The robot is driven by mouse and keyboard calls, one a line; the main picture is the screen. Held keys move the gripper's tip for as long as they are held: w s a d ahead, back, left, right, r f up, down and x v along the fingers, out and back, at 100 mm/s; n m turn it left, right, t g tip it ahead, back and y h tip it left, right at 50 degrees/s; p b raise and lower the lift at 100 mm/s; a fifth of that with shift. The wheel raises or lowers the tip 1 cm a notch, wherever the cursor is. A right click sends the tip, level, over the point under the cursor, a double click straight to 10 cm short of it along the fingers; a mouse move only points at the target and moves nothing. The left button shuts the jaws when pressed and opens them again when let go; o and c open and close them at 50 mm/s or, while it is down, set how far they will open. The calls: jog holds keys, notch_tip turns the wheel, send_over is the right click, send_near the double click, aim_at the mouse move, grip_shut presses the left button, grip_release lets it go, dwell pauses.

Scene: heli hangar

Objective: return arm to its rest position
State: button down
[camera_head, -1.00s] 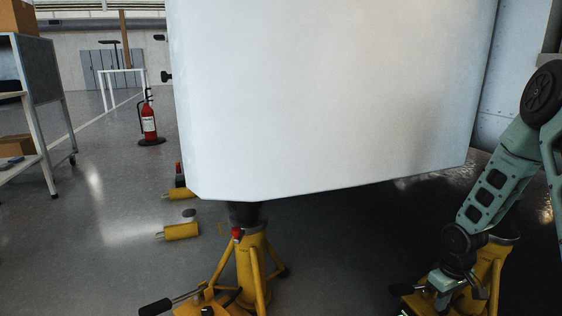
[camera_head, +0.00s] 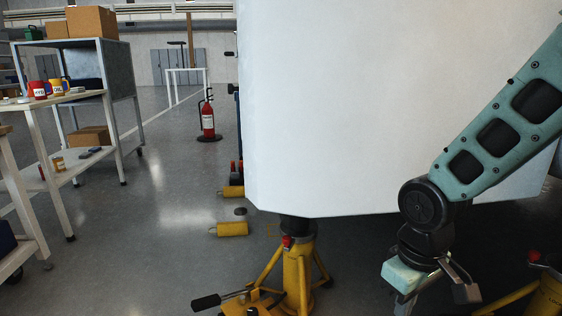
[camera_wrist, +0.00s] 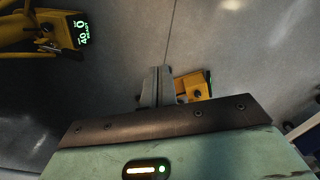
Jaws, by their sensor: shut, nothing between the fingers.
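My arm shows at the right of the head view, its green forearm slanting down from the upper right to a dark wrist. My gripper (camera_head: 405,301) hangs below that wrist at the bottom of the picture, its fingertips partly cut off by the edge. In the wrist view my gripper (camera_wrist: 158,72) has its two grey fingers together, with nothing between them. The fingers are seen above grey floor.
A large white panel (camera_head: 340,110) fills the middle, above a yellow jack stand (camera_head: 297,275). A yellow jack part (camera_wrist: 192,86) shows beside the fingers. A shelf cart (camera_head: 122,75) and a workbench (camera_head: 68,97) stand left. A fire extinguisher (camera_head: 208,120) stands on open floor.

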jog(key=s+a+r+n+p, duration=0.1)
jog(key=s+a+r, duration=0.3)
jog(key=s, duration=0.3)
jog(key=s+a+r+n+p, duration=0.1)
jog(key=s+a+r+p, duration=0.1)
jog(key=s+a+r, duration=0.4)
notch_tip(320, 180, up, 35)
jog(key=d+p, duration=0.1)
jog(key=p, duration=3.5)
jog(key=shift+s+r+y+p, duration=0.15)
jog(key=shift+s+y+p, duration=0.15)
jog(key=shift+d, duration=0.1)
